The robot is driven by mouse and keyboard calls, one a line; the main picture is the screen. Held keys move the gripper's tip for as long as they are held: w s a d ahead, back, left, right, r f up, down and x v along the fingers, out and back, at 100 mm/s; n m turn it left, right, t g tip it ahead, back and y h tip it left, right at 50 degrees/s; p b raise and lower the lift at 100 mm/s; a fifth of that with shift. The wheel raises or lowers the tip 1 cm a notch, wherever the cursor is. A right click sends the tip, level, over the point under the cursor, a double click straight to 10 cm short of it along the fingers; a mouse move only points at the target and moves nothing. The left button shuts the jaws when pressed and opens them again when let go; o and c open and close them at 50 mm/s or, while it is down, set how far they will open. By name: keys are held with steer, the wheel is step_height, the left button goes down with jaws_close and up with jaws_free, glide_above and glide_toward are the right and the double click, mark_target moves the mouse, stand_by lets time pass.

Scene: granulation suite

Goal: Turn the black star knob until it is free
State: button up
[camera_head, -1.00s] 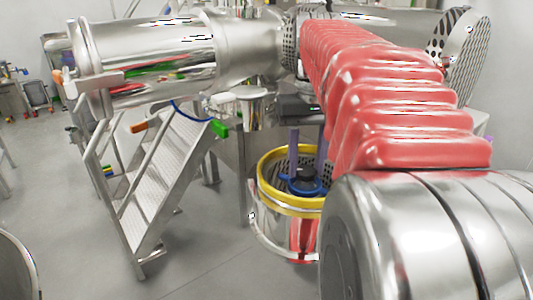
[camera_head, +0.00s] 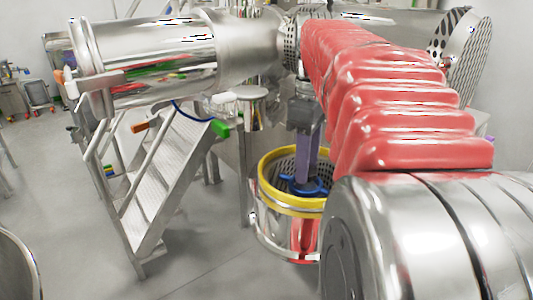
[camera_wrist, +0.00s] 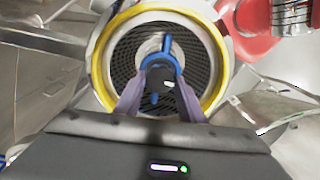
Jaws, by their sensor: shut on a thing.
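The black star knob (camera_wrist: 158,76) sits over the middle of a round perforated screen in the wrist view. Blue parts (camera_wrist: 166,44) show around it, some reaching up and down in the picture. My gripper (camera_wrist: 160,88) has its two purple fingers on either side of the knob and is shut on it. In the head view my gripper (camera_head: 306,178) points straight down into the yellow-rimmed vessel. Its fingers hide the knob there, and the blue part (camera_head: 304,187) shows at their tips.
The yellow rim (camera_head: 262,170) circles the steel vessel (camera_head: 275,232) around my gripper. A step ladder (camera_head: 165,175) stands to the left. A large steel machine body (camera_head: 150,55) spans the upper left.

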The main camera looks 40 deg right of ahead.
steer(key=n, duration=0.4)
steer(key=shift+n, duration=0.4)
steer(key=n, duration=0.4)
steer(key=shift+n, duration=0.3)
steer(key=o, duration=1)
steer(key=shift+o, duration=0.2)
step_height(320, 180, up, 14)
steer(key=shift+f, duration=0.15)
stand_by(0.6)
